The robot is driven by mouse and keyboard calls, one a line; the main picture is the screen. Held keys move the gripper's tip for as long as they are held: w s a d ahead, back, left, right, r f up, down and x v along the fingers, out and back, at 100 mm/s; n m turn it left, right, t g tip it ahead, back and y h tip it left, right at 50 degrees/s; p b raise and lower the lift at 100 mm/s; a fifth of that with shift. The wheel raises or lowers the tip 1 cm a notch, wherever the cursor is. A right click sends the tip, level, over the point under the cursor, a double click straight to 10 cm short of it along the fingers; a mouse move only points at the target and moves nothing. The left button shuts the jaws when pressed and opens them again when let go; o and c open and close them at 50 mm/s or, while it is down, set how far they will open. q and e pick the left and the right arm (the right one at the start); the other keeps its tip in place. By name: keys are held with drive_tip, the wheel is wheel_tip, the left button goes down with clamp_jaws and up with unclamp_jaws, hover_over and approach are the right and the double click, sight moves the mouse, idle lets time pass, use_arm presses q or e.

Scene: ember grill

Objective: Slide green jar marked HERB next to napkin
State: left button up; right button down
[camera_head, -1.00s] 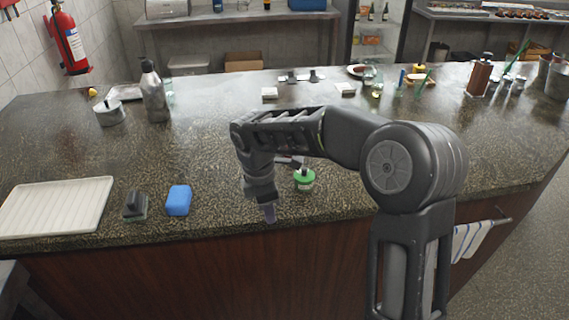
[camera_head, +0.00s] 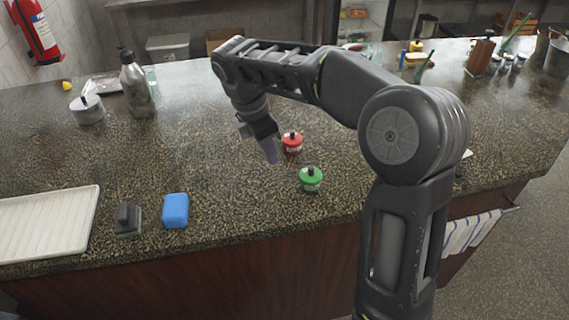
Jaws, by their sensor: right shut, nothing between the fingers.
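The green jar (camera_head: 311,180) has a green lid with a dark knob and stands upright on the counter (camera_head: 210,205) near its front edge. Its marking is too small to read. My right gripper (camera_head: 271,154) points down, shut and empty, behind and to the left of the green jar and apart from it. A red jar (camera_head: 292,143) stands just right of the fingertips, behind the green jar. I cannot make out a napkin for certain; a small white edge (camera_head: 466,153) shows beside my arm, mostly hidden. My left gripper is not in view.
A blue sponge (camera_head: 175,210), a dark scrubber (camera_head: 128,219) and a white tray (camera_head: 60,222) lie at the left front. A bottle (camera_head: 137,85) and a metal pot (camera_head: 88,110) stand farther back. A striped cloth (camera_head: 470,232) hangs at the counter's front right.

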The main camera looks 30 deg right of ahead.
sight(310, 181)
drive_tip(key=b+x, duration=0.5)
drive_tip(key=x, duration=0.3)
drive_tip(key=shift+s, duration=0.1)
drive_tip(key=d, duration=0.1)
drive_tip(key=d+f+p, duration=0.1)
drive_tip(key=d, duration=0.1)
drive_tip(key=shift+s+d+f+p, duration=0.2)
drive_tip(key=shift+d+p, duration=0.1)
drive_tip(key=shift+d+f, duration=0.1)
drive_tip(key=shift+d, duration=0.3)
